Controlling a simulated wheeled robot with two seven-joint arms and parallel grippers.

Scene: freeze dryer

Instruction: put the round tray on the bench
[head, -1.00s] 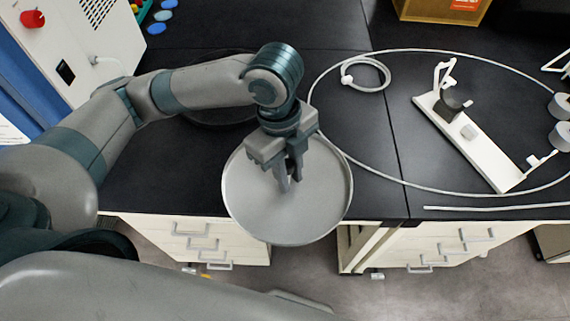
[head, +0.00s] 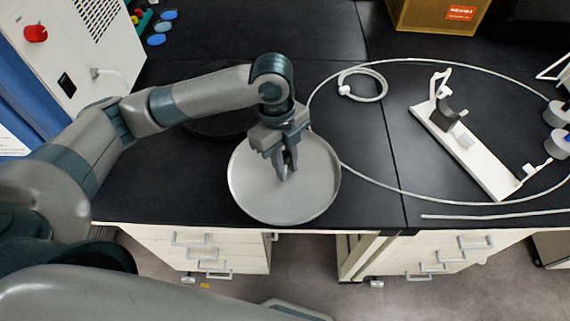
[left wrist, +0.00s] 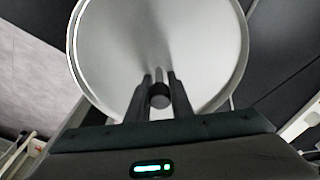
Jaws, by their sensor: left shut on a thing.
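The round tray (head: 305,195) is a shallow grey metal disc with a raised rim. In the head view it is over the front edge of the black bench (head: 350,205); I cannot tell whether it touches the bench top. My left gripper (head: 286,172) points down over the tray's middle and is shut on a small dark knob (left wrist: 159,96) there. The tray (left wrist: 200,40) also fills much of the left wrist view, with the gripper fingers (left wrist: 159,90) on either side of the knob. My right gripper is not in view.
A white stand (head: 470,150) lies on the bench at right, with a looped white tube (head: 400,60) around it. A white machine with a red knob (head: 35,33) stands at the left. A cardboard box (head: 435,15) is at the back. Drawers (head: 200,245) are below the front edge.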

